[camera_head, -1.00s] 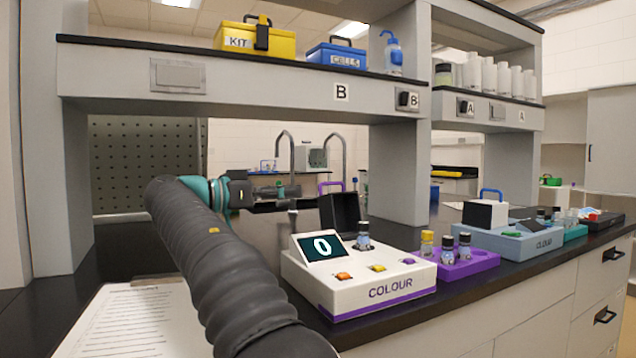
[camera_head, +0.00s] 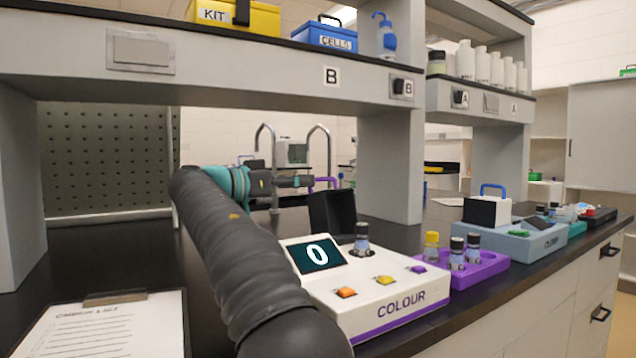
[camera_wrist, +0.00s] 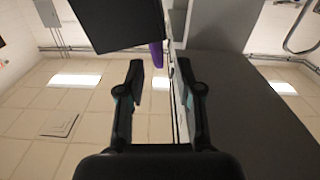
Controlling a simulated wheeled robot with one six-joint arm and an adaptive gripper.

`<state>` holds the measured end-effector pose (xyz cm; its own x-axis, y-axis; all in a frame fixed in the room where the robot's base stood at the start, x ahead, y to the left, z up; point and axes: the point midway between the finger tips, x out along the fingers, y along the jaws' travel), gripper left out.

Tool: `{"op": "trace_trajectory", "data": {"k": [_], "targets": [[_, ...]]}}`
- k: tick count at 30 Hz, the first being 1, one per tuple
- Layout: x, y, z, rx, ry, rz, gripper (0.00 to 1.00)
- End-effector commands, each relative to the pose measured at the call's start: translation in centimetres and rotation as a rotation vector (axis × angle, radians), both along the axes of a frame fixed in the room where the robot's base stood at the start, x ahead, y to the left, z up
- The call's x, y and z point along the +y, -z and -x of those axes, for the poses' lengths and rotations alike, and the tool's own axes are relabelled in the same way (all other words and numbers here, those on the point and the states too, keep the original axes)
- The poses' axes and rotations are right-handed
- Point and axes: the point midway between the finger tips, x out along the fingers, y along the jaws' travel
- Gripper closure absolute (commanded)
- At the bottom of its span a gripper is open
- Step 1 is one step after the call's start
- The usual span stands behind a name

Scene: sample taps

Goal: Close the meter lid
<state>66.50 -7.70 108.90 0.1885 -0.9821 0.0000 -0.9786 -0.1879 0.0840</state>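The white meter marked COLOUR (camera_head: 395,306) stands on the black bench, with its screen (camera_head: 317,254) reading 0. Its black lid (camera_head: 331,213) is open and stands upright behind a dark-capped vial (camera_head: 362,236) in the meter's top. My gripper (camera_head: 296,181) is beyond the meter, by the lid's upper left edge in the head view; its fingers are small there. In the wrist view my gripper (camera_wrist: 160,80) has its two fingers apart with nothing between them. A dark panel, likely the lid (camera_wrist: 115,22), is at the top, apart from the fingertips.
A purple rack (camera_head: 482,268) with several vials stands right of the meter, and a blue-grey meter (camera_head: 515,240) stands farther right. A clipboard (camera_head: 105,325) lies at the left front. A shelf (camera_head: 260,85) spans above my arm, with upright posts behind the meters.

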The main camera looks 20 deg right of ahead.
Motion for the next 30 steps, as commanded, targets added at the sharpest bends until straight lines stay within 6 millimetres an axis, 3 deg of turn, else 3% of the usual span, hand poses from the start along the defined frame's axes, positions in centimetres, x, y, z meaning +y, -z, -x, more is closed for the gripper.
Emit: {"op": "trace_trajectory", "data": {"k": [3,9,21,22,26,30], "targets": [[-2.1,0.0,-0.3,0.000,0.003,0.000,0.65],[-4.2,-0.1,-0.8,0.000,0.002,0.000,0.65],[-4.9,0.0,-0.9,0.000,0.000,0.000,0.65],[-4.9,0.0,-0.9,0.000,0.000,0.000,0.67],[-4.9,0.0,-0.9,0.000,0.000,0.000,1.00],[-4.9,0.0,-0.9,0.000,0.000,0.000,1.00]]}}
